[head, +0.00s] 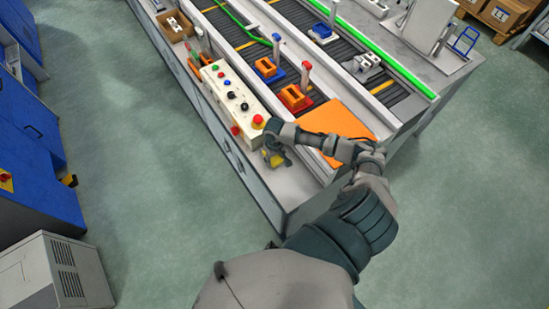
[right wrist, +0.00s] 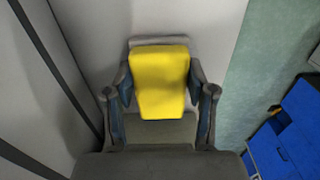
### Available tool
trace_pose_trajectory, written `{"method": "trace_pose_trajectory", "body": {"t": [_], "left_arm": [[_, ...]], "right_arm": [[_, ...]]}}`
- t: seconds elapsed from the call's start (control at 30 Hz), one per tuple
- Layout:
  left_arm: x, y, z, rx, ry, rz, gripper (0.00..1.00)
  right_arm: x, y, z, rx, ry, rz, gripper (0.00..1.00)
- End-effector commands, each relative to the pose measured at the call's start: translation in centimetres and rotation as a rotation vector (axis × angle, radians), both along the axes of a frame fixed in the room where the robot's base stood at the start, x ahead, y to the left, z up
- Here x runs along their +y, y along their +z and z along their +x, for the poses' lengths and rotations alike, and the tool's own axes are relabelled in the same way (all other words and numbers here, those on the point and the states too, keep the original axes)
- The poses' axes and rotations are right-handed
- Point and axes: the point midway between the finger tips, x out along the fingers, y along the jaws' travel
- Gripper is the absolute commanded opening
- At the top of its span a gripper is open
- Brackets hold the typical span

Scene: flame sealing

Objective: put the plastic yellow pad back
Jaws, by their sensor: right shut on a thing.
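The yellow pad (right wrist: 160,82) is in the right wrist view, between the two fingers of my right gripper (right wrist: 160,95). The fingers press on its left and right sides. In the head view my right gripper (head: 274,155) is at the near end of the workbench, beside the control box, and only a little of the yellow pad (head: 276,161) shows under it. I cannot tell whether the pad touches the bench top. My left gripper is not in view.
The control box (head: 232,98) with several buttons stands just left of my right gripper. An orange plate (head: 338,121) lies right of it on the conveyor. Orange fixtures (head: 294,97) sit further back. The bench's near edge drops to green floor (head: 160,200).

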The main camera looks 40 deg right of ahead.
Motion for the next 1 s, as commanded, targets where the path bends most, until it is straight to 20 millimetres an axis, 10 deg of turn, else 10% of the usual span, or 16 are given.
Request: {"method": "trace_pose_trajectory", "body": {"t": [0.23, 0.27, 0.33, 0.73, 1.0], "left_arm": [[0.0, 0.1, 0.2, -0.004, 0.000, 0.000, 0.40], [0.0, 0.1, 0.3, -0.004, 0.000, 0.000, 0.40], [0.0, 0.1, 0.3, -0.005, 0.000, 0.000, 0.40], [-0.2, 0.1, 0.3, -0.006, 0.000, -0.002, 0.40], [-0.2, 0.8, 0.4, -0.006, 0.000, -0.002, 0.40]], "right_arm": [[0.0, 0.0, 0.0, -0.001, 0.000, -0.001, 0.23], [0.0, 0.0, 0.0, -0.001, 0.000, -0.001, 0.63], [0.0, 0.0, 0.0, -0.001, 0.000, -0.001, 0.80], [0.1, 0.7, 0.1, -0.002, 0.000, -0.003, 0.80], [-0.1, 6.0, 0.2, -0.006, 0.001, -0.003, 0.80]]}}
